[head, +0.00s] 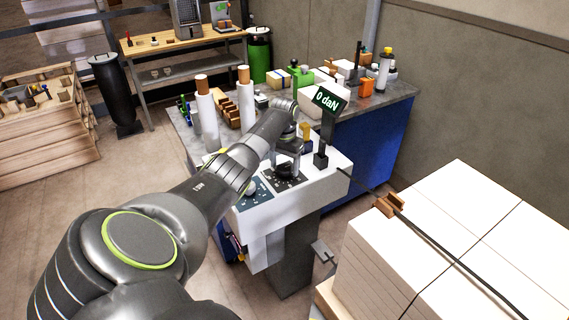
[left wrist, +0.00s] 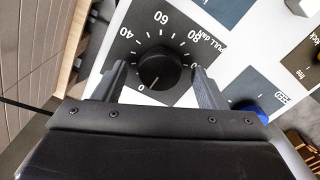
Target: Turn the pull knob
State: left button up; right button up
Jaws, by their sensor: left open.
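The pull knob (left wrist: 159,70) is a black round dial on a dark plate (left wrist: 180,28) marked "PULL daN" with a number scale. My right gripper is out of view.
A display reading "0 daN" (head: 327,100) stands on the machine. A blue FEED knob (left wrist: 248,108) is beside the pull knob. A strapped pallet stack (head: 450,240) is at the right. A cluttered bench (head: 395,98) stands behind the machine.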

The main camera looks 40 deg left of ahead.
pick_arm(q)
jog(key=shift+c, duration=0.2)
jog(key=c, duration=1)
jog(key=shift+o, duration=0.2)
jog(key=shift+m, duration=0.3)
